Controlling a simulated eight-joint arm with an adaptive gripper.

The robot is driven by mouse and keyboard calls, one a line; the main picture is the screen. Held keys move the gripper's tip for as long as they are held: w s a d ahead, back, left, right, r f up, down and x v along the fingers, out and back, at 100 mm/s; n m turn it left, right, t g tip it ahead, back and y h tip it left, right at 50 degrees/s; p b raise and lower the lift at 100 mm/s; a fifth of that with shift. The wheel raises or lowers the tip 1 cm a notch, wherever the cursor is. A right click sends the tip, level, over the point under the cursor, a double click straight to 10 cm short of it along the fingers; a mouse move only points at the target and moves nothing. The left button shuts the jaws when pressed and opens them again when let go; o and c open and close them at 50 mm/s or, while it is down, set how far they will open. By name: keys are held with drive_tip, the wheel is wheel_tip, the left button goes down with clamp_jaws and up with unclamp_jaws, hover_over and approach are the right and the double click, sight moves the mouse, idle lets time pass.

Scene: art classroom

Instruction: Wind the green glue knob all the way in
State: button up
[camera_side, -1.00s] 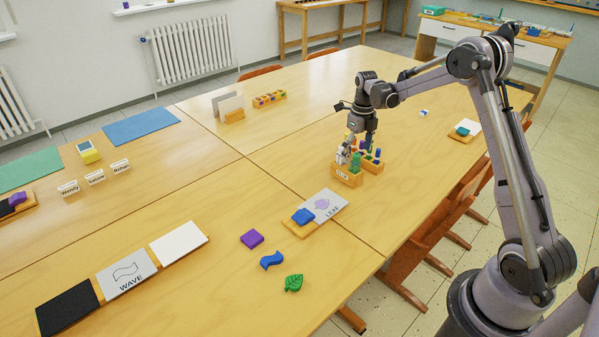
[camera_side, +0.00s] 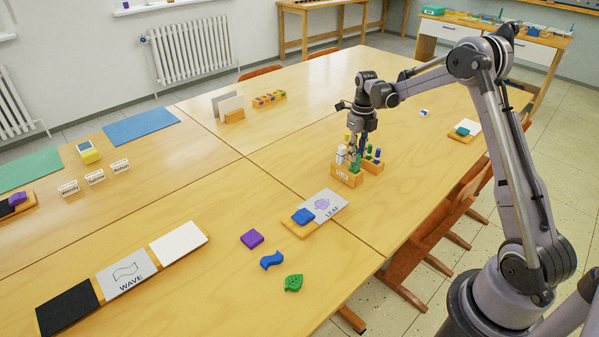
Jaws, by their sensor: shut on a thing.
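A small wooden holder marked with lettering (camera_side: 346,175) stands near the middle of the table, below my arm. A white glue stick (camera_side: 341,154) stands upright at its left. A green piece (camera_side: 355,162), which looks like the green glue knob, shows at the right of the holder. My gripper (camera_side: 354,152) points straight down over the holder and is shut on the green knob. The fingers and the top of the knob overlap in this view, so the exact contact and how far the knob is wound are hard to see.
A wooden block with green and blue sticks (camera_side: 373,164) stands close to the right of the holder. In front lie a LEAF card (camera_side: 330,205), a blue stamp (camera_side: 302,216), a purple block (camera_side: 252,239), a blue wave (camera_side: 271,260) and a green leaf (camera_side: 293,283).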

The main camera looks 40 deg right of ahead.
drive_tip(key=shift+n, duration=0.3)
drive_tip(key=n, duration=0.9)
drive_tip(key=o, duration=1.5)
drive_tip(key=shift+o, duration=0.2)
drive_tip(key=shift+r, duration=0.15)
drive_tip(key=shift+r, duration=2.85)
